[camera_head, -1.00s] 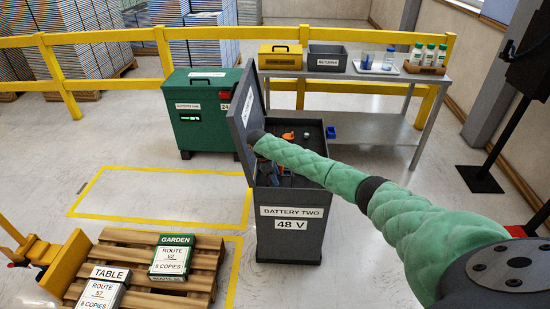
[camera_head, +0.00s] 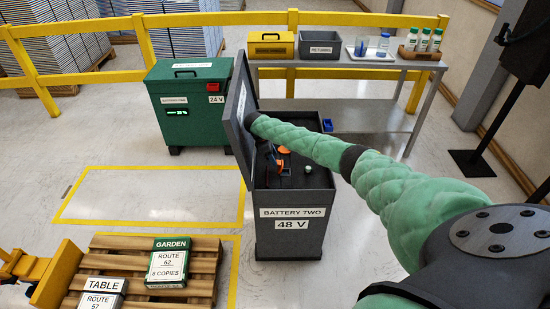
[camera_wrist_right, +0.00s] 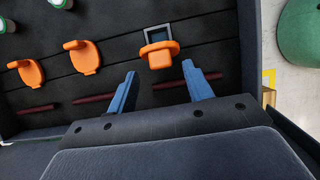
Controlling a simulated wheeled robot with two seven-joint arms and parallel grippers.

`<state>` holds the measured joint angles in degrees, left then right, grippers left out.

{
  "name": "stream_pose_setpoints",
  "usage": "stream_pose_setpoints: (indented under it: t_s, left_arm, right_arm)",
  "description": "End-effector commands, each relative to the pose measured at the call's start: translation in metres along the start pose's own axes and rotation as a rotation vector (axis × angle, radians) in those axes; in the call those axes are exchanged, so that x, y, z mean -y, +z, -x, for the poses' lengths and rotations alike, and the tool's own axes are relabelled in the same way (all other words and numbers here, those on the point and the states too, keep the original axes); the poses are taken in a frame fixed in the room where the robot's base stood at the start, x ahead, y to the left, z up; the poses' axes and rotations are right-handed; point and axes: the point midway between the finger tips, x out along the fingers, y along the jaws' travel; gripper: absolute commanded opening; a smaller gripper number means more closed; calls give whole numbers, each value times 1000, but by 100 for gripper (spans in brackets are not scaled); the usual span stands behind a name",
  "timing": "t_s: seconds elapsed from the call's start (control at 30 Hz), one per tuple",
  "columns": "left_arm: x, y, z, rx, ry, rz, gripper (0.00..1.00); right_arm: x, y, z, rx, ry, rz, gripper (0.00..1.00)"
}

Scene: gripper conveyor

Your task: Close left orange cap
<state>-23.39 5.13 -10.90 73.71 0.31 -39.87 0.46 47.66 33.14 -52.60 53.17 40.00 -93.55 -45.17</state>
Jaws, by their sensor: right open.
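The open box labelled Battery Two (camera_head: 291,240) has a dark top panel with orange caps. In the right wrist view, one orange cap (camera_wrist_right: 158,54) stands beside a grey square port (camera_wrist_right: 159,33), which looks uncovered. Two more orange caps, one in the middle (camera_wrist_right: 84,58) and one further left (camera_wrist_right: 29,72), stand in the same row. My right gripper (camera_wrist_right: 160,88) is open and empty, its blue fingers apart just below the cap at the port. My left gripper is not in view.
The raised dark lid (camera_head: 238,105) stands left of my right gripper. A green-and-white cap (camera_head: 308,169) sits right on the panel. Behind are a green box (camera_head: 190,110) and a grey table (camera_head: 345,73). A pallet (camera_head: 205,285) lies front left.

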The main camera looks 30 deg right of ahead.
Motion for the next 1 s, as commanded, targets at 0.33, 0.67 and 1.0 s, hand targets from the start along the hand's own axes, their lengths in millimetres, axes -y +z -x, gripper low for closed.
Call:
stream_pose_setpoints:
  t_s: [0.33,0.67,1.0]
  left_arm:
    - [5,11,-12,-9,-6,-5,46]
    - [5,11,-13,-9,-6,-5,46]
    - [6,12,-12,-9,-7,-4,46]
  right_arm:
    - [0,0,-26,0,0,-1,51]
    - [0,0,-27,0,1,-1,33]
    - [0,1,-27,-9,1,-1,6]
